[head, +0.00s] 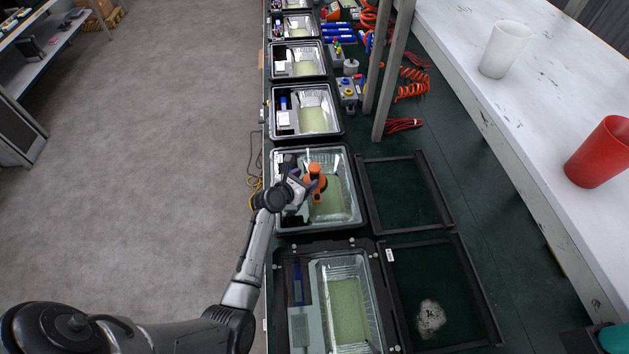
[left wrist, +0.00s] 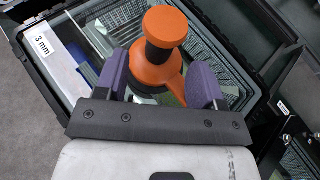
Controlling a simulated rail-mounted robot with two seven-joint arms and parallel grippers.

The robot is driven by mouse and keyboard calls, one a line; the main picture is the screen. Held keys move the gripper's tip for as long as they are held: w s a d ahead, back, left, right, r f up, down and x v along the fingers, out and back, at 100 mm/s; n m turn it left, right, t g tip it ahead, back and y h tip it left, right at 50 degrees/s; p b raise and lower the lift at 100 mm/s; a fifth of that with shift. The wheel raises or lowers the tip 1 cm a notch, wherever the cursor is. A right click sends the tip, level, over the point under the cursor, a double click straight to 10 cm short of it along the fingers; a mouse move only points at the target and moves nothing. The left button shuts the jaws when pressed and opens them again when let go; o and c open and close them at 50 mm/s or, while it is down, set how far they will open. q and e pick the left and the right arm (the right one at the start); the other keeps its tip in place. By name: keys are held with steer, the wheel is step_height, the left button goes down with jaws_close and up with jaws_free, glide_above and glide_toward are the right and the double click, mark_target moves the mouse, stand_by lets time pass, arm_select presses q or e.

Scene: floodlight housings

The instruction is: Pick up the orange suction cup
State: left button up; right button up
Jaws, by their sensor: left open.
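The orange suction cup (head: 316,171) is inside the second-nearest floodlight housing (head: 352,222) in the head view. It has a round orange knob, a black neck and an orange base. In the left wrist view the orange suction cup (left wrist: 165,27) stands between the two purple fingers. My left gripper (head: 308,187) is open, with one finger on each side of the cup's neck and base. In the left wrist view a gap shows beside the left gripper (left wrist: 160,84); whether either finger touches the cup is unclear. My right gripper is not in view.
A nearer housing (head: 283,255) and several farther ones line the green bench. Empty black frames (head: 448,212) lie to the right. A metal post (head: 390,85) rises beyond them. A white shelf holds a white cup (head: 506,50) and a red cup (head: 600,152).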

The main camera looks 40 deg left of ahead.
mark_target(311, 175)
arm_select(q)
steer(key=shift+b+x, duration=0.7)
steer(key=shift+x, duration=1.85)
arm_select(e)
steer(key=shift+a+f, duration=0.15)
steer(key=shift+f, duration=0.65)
arm_select(q)
steer(key=shift+c, duration=0.2)
steer(key=c, duration=1)
steer(key=shift+r, duration=0.1)
jaws_close()
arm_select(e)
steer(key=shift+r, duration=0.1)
